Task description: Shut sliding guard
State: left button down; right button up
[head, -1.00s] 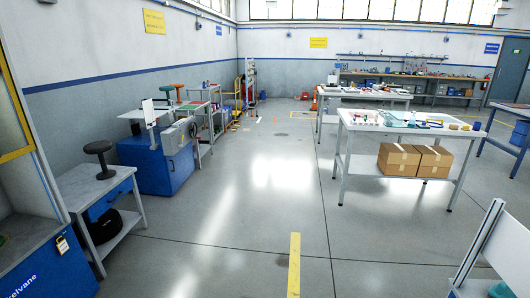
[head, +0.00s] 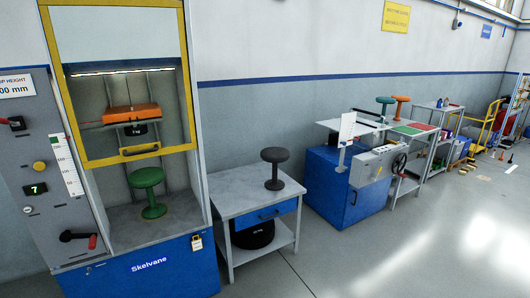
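The sliding guard is a yellow-framed clear panel (head: 120,162) on the front of the blue and grey Skelvane test machine (head: 150,268) at the left of the head view. Its lower bar carries a yellow handle (head: 140,150). The guard sits high, with an open gap between its lower bar and the machine bed (head: 180,222). A green stool (head: 150,192) stands upright on the bed below the guard. An orange block (head: 133,114) with a dark weight under it shows behind the panel. Neither of my grippers is in view.
A control panel (head: 42,165) with a green display, knobs and levers stands left of the guard. A grey side table (head: 235,200) with a black stool (head: 273,170) is right of the machine. A blue cabinet (head: 335,190) stands farther right. Floor in front is clear.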

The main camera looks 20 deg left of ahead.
aim_at(153, 149)
jog(key=u, duration=0.6)
jog(key=i, duration=1.4)
jog(key=u, duration=0.5)
